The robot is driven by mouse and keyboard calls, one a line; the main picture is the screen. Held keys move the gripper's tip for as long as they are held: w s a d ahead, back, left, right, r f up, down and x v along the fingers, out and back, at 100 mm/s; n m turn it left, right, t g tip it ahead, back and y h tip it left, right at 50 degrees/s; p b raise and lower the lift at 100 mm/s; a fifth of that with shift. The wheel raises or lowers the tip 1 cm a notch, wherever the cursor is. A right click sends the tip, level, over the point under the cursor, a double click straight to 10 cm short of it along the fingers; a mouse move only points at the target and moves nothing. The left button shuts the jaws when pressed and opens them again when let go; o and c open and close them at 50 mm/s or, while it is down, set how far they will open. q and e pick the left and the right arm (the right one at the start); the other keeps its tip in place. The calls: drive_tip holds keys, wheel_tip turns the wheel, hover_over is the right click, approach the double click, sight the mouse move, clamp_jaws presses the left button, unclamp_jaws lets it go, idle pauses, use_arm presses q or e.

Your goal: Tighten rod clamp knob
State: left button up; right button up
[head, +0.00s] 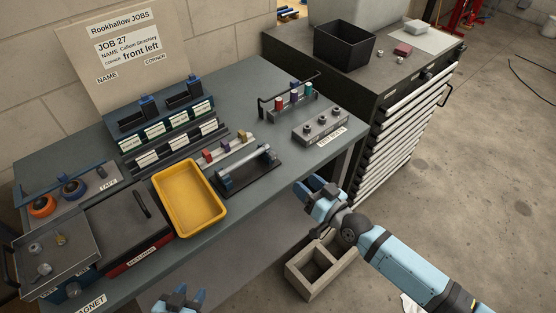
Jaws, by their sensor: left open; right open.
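A black fixture (247,178) with a pale metal rod (246,163) held across it lies on the workbench, right of the yellow tray. The clamp ends are small in view, and I cannot make out the knob clearly. My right gripper (311,187) is open and empty, off the bench's front edge, to the right of and apart from the fixture. My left gripper (179,297) is open at the bottom edge of the view, in front of the bench, and partly cut off.
A yellow tray (213,226) stands left of the fixture. A drawer cabinet (400,115) stands at right, and a concrete block (310,287) lies below.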

sight(275, 156)
drive_tip(key=x, duration=1.2)
